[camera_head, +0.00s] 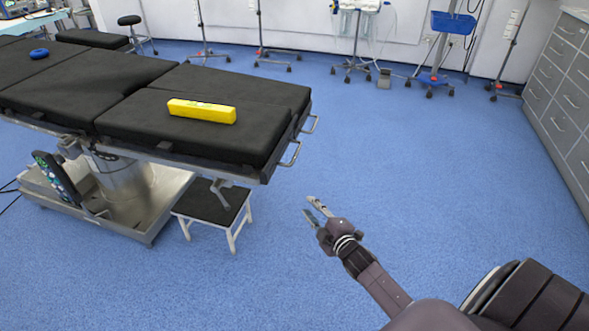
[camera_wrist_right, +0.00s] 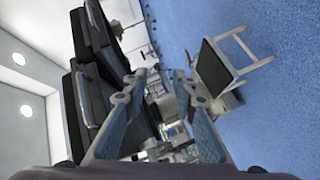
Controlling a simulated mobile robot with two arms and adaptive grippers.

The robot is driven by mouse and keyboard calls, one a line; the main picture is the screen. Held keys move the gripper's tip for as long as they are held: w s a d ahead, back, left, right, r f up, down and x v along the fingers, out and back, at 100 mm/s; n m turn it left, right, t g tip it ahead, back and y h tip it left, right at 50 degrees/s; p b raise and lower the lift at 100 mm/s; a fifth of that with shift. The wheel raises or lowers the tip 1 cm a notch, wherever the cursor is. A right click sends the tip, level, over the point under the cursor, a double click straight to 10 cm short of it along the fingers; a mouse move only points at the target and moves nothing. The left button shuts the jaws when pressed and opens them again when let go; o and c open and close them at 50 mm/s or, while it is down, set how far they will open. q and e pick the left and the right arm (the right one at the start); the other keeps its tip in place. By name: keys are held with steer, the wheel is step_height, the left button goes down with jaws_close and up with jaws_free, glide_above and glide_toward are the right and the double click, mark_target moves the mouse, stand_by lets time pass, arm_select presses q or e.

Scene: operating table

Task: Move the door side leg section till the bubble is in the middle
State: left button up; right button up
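The operating table's leg end has two black padded sections side by side, a near leg section (camera_head: 150,128) and a far leg section (camera_head: 265,93). Which is door side, I cannot tell. A yellow spirit level (camera_head: 202,110) lies on the near section close to the seam; its bubble is too small to read. Metal handles show at the end of the near section (camera_head: 291,155) and far section (camera_head: 311,124). My right gripper (camera_head: 311,206) is open and empty, apart from the table, right of its end. In the right wrist view its fingers (camera_wrist_right: 160,103) are spread. My left gripper is out of view.
A step stool (camera_head: 213,202) stands below the near section beside the table base (camera_head: 125,200). A blue ring (camera_head: 39,54) lies on the table further left. Drawers (camera_head: 565,80) line the right wall, wheeled stands the back. Blue floor is clear right of the table.

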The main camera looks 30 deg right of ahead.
mark_target(296, 152)
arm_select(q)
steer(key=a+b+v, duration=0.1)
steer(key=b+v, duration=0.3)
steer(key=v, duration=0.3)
arm_select(e)
steer(key=w+r+n+t, duration=0.2)
steer(key=r, duration=0.5)
steer(key=w+r+n+t, duration=0.2)
steer(key=r, duration=0.4)
steer(key=w, duration=0.2)
steer(key=w+d, duration=0.1)
steer(key=w, duration=0.1)
steer(key=w+r+b, duration=0.1)
steer(key=w, duration=0.1)
steer(key=shift+w+d, duration=0.2)
steer(key=shift+w, duration=0.05)
steer(key=shift+w+r, duration=0.1)
steer(key=shift+w, duration=0.15)
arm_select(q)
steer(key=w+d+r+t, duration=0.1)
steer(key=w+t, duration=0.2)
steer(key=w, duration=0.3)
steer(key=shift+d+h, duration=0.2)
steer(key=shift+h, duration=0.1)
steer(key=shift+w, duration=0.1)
arm_select(e)
steer(key=shift+c, duration=0.4)
